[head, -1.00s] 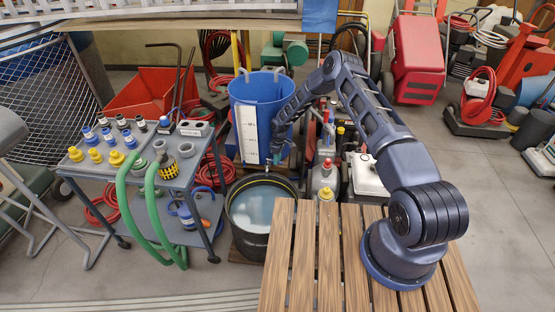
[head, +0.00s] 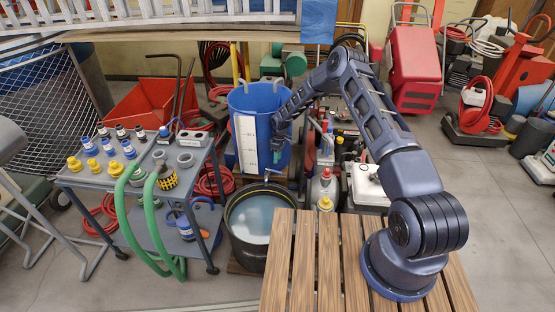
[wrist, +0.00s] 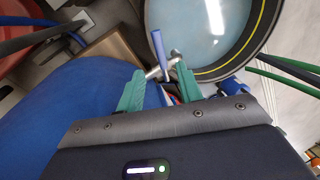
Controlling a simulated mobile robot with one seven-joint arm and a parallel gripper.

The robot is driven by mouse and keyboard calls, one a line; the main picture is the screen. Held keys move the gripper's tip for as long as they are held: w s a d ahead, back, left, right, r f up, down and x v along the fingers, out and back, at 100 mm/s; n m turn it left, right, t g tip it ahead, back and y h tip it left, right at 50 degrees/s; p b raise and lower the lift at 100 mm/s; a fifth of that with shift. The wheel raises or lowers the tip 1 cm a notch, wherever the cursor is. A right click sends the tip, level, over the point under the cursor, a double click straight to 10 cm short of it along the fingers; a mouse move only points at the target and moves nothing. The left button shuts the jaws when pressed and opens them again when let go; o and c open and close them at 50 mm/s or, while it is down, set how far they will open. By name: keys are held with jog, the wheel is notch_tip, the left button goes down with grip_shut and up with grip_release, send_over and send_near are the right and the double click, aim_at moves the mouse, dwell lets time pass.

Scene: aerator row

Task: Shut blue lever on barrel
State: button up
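The blue barrel (head: 262,105) stands upright with a white scale strip on its side. In the wrist view its blue wall (wrist: 75,115) fills the lower left. A metal tap (wrist: 154,71) sticks out from it, and the blue lever (wrist: 161,40) rises from the tap, pointing up in the picture. My gripper (wrist: 160,90) has two green fingers spread apart, with the tap and the lever's lower end showing in the gap. I cannot tell whether a finger touches the lever. In the head view my gripper (head: 276,152) is low at the barrel's right side; the lever is unclear there.
A black tub (head: 236,230) with a yellow line and pale liquid stands below the tap. A grey trolley (head: 90,178) with several fittings and green hoses is at left. Gas bottles (head: 327,185) crowd the right. A slatted wooden top (head: 303,270) is in front.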

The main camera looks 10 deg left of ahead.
aim_at(274, 171)
jog(key=c, duration=0.5)
jog(key=shift+s+a+f+n, duration=0.1)
jog(key=shift+s+a+n, duration=0.05)
jog(key=shift+s+n, duration=0.2)
grip_shut()
jog(key=s+a+r+n+t+h, duration=0.15)
jog(key=s+n+t, duration=0.35)
jog(key=s+n, duration=0.85)
jog(key=w+f+n, duration=0.3)
jog(key=w+f, duration=0.6)
jog(key=shift+w+d+n, duration=0.2)
jog(key=shift+d+n, duration=0.2)
jog(key=shift+f, duration=0.1)
